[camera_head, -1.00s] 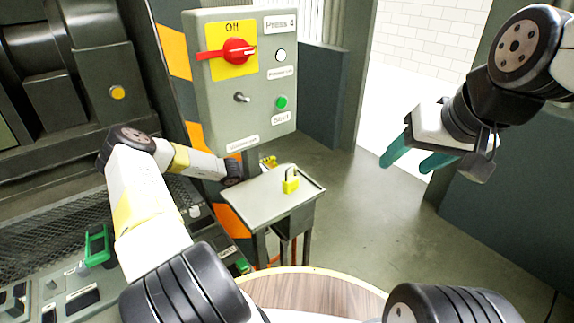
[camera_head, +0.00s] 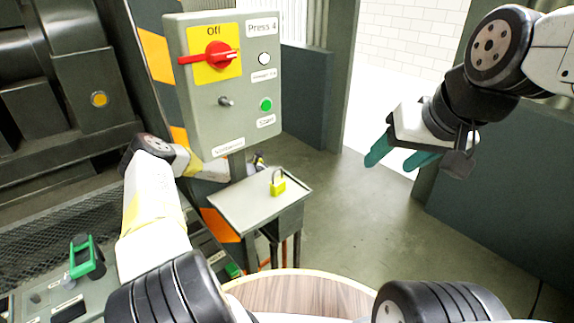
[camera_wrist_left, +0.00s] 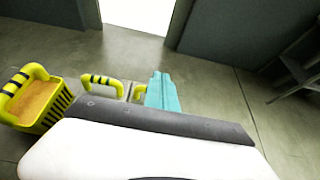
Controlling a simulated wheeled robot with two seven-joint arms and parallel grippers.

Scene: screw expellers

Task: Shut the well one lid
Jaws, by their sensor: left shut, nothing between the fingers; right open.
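No lid that I can identify as the well one lid shows in either view. A green handle-like bracket (camera_head: 86,258) stands on a grey labelled panel at the lower left of the head view; I cannot tell whether it belongs to a lid. My left arm reaches up at the left of the head view, and its gripper is hidden there. In the left wrist view my left gripper (camera_wrist_left: 162,92) has its teal fingers together, with nothing seen between them. My right gripper (camera_head: 398,157) is open and empty, over the floor at the right.
A control box (camera_head: 222,130) with a red switch stands mid-left. Below it, a small stand (camera_head: 240,208) bears a yellow padlock (camera_head: 278,184). A round wooden top (camera_head: 300,290) is at the front. The left wrist view shows a yellow basket (camera_wrist_left: 48,115) and yellow handles (camera_wrist_left: 102,81).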

